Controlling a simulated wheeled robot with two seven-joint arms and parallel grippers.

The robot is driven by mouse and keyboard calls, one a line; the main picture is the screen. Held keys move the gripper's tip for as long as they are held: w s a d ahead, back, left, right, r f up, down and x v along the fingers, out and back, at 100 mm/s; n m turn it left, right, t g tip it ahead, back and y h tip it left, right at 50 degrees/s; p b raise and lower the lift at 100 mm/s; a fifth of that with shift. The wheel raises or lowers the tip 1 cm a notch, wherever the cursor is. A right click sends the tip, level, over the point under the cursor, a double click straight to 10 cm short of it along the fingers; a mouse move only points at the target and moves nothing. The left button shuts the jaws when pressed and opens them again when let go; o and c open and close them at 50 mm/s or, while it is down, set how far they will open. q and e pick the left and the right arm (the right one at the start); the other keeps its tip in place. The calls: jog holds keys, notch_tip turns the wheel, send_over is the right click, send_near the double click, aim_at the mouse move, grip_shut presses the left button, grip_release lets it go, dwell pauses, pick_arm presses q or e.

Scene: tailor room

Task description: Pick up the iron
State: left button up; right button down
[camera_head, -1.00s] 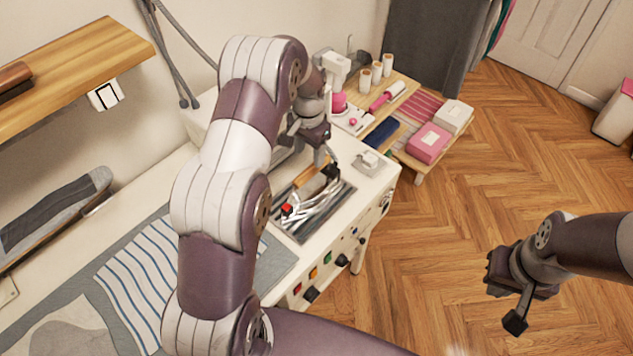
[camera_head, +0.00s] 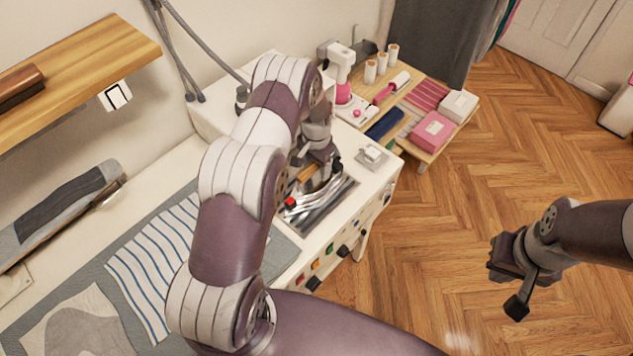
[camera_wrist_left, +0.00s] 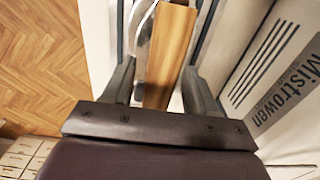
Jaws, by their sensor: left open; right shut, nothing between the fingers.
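The iron (camera_head: 318,194) has a shiny metal body, a wooden handle and a red part at its near end. It rests on a dark metal plate (camera_head: 322,216) set in the white workbench. My left gripper (camera_head: 313,172) is directly over it and partly hides it. In the left wrist view the wooden handle (camera_wrist_left: 168,60) lies between the two spread fingers of my left gripper (camera_wrist_left: 160,78). The gripper is open, and I cannot tell whether a finger touches the handle. My right gripper (camera_head: 497,268) is shut and empty, above the floor at the right.
A striped cloth (camera_head: 155,260) lies on the bench at left. A small grey-white block (camera_head: 371,157) sits right of the plate. Knobs and buttons line the bench front. Open floor lies to the right.

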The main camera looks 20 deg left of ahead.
pick_arm(q)
jog(key=shift+f, duration=0.2)
dwell(0.4)
grip_shut()
dwell(1.2)
jog(key=shift+w+r, duration=0.1)
